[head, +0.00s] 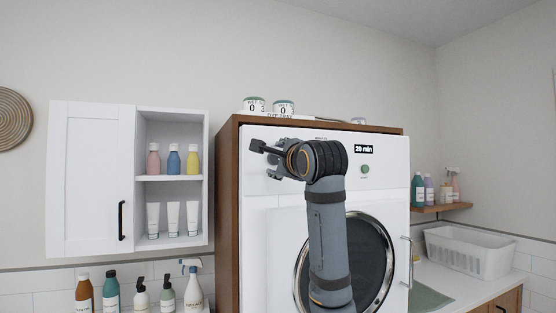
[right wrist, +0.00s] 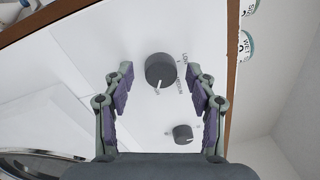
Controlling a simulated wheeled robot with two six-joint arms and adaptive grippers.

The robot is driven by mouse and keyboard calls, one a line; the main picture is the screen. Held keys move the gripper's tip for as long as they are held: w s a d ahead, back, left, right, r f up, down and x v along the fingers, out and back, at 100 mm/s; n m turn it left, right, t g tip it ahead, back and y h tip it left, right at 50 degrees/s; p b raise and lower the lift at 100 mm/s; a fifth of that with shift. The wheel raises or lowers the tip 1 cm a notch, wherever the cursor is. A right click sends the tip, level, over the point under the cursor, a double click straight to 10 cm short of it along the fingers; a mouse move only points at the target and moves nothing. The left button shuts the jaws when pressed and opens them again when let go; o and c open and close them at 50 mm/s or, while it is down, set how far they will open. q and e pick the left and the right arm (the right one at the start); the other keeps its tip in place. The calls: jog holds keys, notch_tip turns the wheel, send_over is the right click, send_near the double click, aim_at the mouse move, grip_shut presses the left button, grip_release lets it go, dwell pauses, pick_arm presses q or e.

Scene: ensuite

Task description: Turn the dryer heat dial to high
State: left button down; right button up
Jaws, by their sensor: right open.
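The white dryer (head: 390,205) stands in a wooden surround in the head view. My right gripper (head: 266,157) is in front of the upper left of its panel and hides the dials there. In the right wrist view, a large dark dial (right wrist: 160,70) lies between the two spread fingers of my right gripper (right wrist: 159,76), with a gap on each side. Small print beside this dial includes what looks like LOW. Its white pointer mark is at its lower edge in the picture. A smaller dark dial (right wrist: 183,134) sits below it. My left gripper is not in view.
A "20 min" display (head: 364,149) and a green button (head: 365,169) are right of my arm. The round dryer door (head: 375,262) is partly behind my arm. Labelled cups (head: 284,108) stand on top. A white wall cabinet (head: 90,180) hangs to the left.

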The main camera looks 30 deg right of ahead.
jog(key=shift+s, duration=0.1)
jog(key=v, duration=1.1)
jog(key=shift+s+a, duration=0.2)
jog(key=shift+s, duration=0.2)
